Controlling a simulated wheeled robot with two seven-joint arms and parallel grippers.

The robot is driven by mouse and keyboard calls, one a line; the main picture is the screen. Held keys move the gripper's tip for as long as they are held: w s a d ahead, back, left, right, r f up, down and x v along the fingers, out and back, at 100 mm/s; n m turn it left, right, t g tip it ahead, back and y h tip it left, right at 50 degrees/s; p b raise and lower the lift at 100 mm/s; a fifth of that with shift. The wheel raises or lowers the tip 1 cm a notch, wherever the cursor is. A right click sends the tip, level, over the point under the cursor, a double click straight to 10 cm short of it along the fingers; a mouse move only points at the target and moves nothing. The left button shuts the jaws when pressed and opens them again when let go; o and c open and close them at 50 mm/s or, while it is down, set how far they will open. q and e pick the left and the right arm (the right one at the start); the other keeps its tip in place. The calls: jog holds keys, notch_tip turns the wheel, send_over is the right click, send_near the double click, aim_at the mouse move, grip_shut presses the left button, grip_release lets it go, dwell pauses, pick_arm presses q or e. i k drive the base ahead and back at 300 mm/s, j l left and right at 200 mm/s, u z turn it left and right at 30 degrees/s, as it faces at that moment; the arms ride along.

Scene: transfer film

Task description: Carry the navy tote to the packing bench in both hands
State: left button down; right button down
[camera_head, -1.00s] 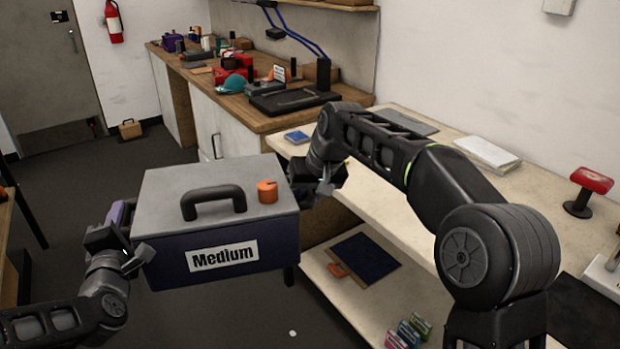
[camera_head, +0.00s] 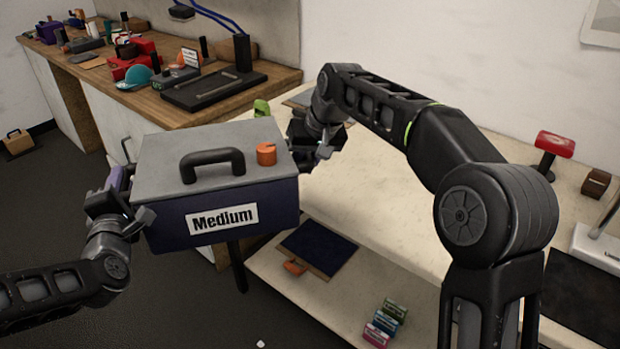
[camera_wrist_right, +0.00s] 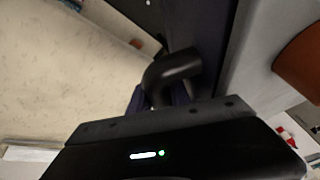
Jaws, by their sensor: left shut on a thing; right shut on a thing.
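The navy tote (camera_head: 281,205) has a grey lid with a black handle, an orange knob and a white "Medium" label. It is held level in the air between my two grippers. My left gripper (camera_head: 138,207) is shut on its left side. My right gripper (camera_head: 310,143) is shut on its right side; the grasp itself is mostly hidden behind the tote's corner. In the right wrist view a dark curved handle (camera_wrist_right: 174,70) shows at the jaws beside the tote's wall. A pale bench (camera_head: 375,205) stands to the right; no label shows whether it is the packing bench.
A wooden counter (camera_head: 160,112) with a cap, boxes and a black device lies behind the tote. The pale bench carries a red-topped stand (camera_head: 555,144) and has a lower shelf (camera_head: 300,290) with a dark clipboard and small boxes. Its top is clear near the tote.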

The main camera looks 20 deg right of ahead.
aim_at(397, 192)
jog(key=i+j+z, duration=0.1)
jog(key=z, duration=0.3)
jog(key=i+j+z, duration=0.15)
jog(key=z, duration=0.25)
jog(key=i+j+z, duration=0.2)
jog(key=z, duration=0.2)
jog(key=i+j+z, duration=0.1)
jog(key=j+z, duration=0.2)
jog(key=i+j+z, duration=0.1)
jog(key=j+z, duration=0.25)
